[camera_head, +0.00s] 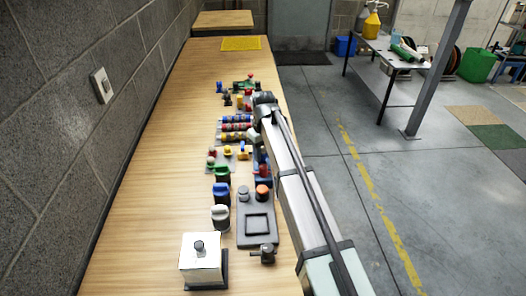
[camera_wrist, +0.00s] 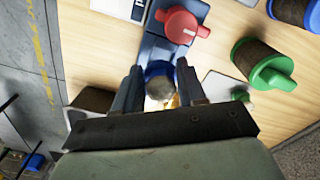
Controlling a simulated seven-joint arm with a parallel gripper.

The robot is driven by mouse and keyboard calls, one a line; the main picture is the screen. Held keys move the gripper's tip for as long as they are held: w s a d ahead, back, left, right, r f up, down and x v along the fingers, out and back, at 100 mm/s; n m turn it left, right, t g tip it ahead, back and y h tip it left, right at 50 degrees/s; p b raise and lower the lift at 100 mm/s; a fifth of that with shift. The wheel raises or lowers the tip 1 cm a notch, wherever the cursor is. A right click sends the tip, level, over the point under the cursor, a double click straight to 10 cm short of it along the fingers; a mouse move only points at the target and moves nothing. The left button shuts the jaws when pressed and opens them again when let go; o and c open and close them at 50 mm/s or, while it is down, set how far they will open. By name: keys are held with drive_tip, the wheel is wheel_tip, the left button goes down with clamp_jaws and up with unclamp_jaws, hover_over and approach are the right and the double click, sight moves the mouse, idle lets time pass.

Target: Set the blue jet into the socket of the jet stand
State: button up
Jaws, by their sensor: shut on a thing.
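My gripper (camera_wrist: 158,88) is shut on a blue piece with a grey round end, which I take to be the blue jet (camera_wrist: 157,68). The piece sits between the two dark fingers in the wrist view. In the head view my gripper (camera_head: 254,140) is over the middle of the bench, and the jet cannot be made out there. A light plate (camera_head: 226,163) with small green, red and yellow pieces lies beside the gripper and may be the jet stand. Its socket is not clear. In the wrist view a yellow bit shows just below the jet; whether they touch is hidden.
A blue-grey base with a red handle (camera_wrist: 183,25) is close to the jet. A green-capped cylinder (camera_wrist: 263,65) stands nearby. Nearer on the bench are blue and white capped cylinders, a dark fixture (camera_head: 258,227) and a white box (camera_head: 201,262). The bench's left side is clear.

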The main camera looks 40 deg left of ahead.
sight(263, 156)
drive_tip(key=shift+f, duration=0.6)
drive_tip(key=shift+f, duration=0.95)
idle(0.9)
drive_tip(key=o, duration=1.1)
drive_tip(key=shift+o, duration=0.2)
wheel_tip(263, 156, up, 14)
drive_tip(key=shift+f, duration=0.1)
